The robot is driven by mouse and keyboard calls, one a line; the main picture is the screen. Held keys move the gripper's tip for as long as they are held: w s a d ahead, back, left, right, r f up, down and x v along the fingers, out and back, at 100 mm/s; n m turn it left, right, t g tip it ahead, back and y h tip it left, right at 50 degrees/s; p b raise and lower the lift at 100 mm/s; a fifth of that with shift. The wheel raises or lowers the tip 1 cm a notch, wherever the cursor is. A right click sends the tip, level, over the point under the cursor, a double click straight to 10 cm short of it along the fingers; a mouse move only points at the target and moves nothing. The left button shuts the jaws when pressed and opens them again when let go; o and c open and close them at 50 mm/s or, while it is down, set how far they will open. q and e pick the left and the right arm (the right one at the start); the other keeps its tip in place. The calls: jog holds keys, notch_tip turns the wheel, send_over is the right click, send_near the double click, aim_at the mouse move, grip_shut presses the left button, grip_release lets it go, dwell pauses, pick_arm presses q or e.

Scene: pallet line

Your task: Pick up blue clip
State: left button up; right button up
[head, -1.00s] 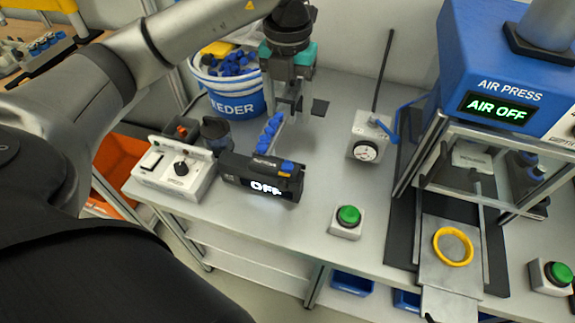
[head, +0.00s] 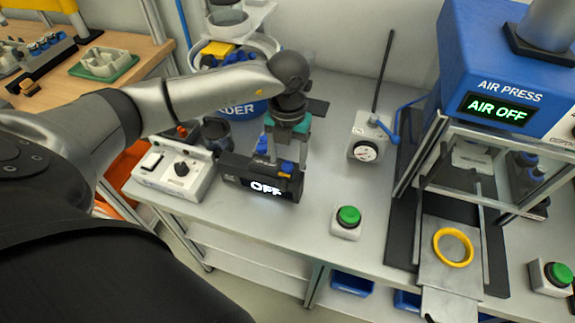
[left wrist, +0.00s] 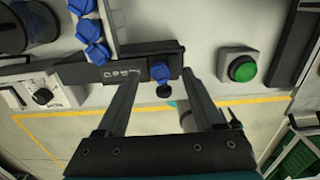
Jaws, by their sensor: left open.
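A blue clip (head: 287,167) sits at the end of the black feeder device (head: 262,187) whose display reads OFF. In the left wrist view the blue clip (left wrist: 160,72) appears between my two fingertips. My left gripper (head: 287,158) is open and points down over that end of the device; its fingers (left wrist: 160,80) are apart and empty. I cannot tell exactly how high the fingertips are above the clip. More blue clips (left wrist: 88,28) lie in a row on the feeder track, mostly hidden behind the gripper in the head view. My right gripper is not in view.
A green button (head: 348,217), a gauge box (head: 368,140) and the blue air press (head: 500,75) are to the right. Bare table lies between.

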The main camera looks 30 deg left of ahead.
pick_arm(q)
jog(key=shift+f, duration=0.65)
grip_shut()
